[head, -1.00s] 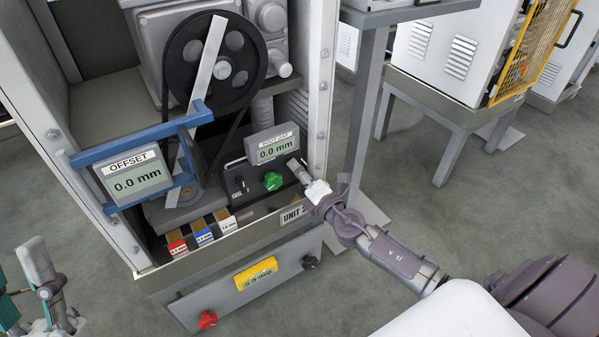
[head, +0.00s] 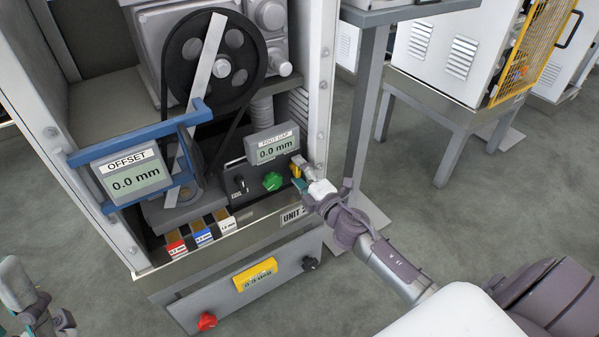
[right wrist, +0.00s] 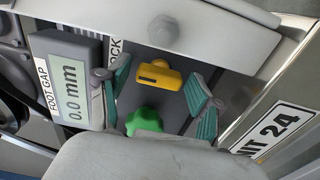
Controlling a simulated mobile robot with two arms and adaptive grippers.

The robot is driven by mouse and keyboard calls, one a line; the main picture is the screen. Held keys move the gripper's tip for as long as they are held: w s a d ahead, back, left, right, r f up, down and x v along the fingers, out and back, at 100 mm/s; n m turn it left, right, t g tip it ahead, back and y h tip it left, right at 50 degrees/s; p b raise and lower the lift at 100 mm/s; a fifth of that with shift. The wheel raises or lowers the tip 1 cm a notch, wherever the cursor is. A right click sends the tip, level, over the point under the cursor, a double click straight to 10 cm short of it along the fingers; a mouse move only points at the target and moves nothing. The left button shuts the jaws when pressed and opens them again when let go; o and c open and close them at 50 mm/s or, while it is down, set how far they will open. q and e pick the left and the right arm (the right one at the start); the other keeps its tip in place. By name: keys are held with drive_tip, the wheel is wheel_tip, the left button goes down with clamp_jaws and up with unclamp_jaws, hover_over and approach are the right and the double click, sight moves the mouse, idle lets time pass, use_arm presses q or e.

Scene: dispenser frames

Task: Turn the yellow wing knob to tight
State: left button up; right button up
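The yellow wing knob (right wrist: 160,75) sits on the dark control panel, in the right wrist view between and beyond my spread fingers. In the head view only a small part of the yellow knob (head: 296,171) shows beside my right gripper (head: 302,177). My right gripper (right wrist: 160,108) is open, its teal pads on either side of the knob with gaps, not visibly touching it. The knob's wings lie roughly across the wrist picture. My left gripper (head: 38,310) is at the lower left edge, far from the panel; its fingertips are not clear.
A green knob (head: 272,181) sits left of the yellow one, close to my right fingers. The FOOT GAP display (head: 275,148) reads 0.0 mm above it. The OFFSET display (head: 133,179) reads 0.0 mm. A white frame post (head: 322,90) stands close right of the panel.

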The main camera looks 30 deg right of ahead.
drive_tip(key=shift+s, duration=0.1)
drive_tip(key=s, duration=1.2)
drive_tip(key=shift+d, duration=0.35)
drive_tip(key=shift+w, duration=0.1)
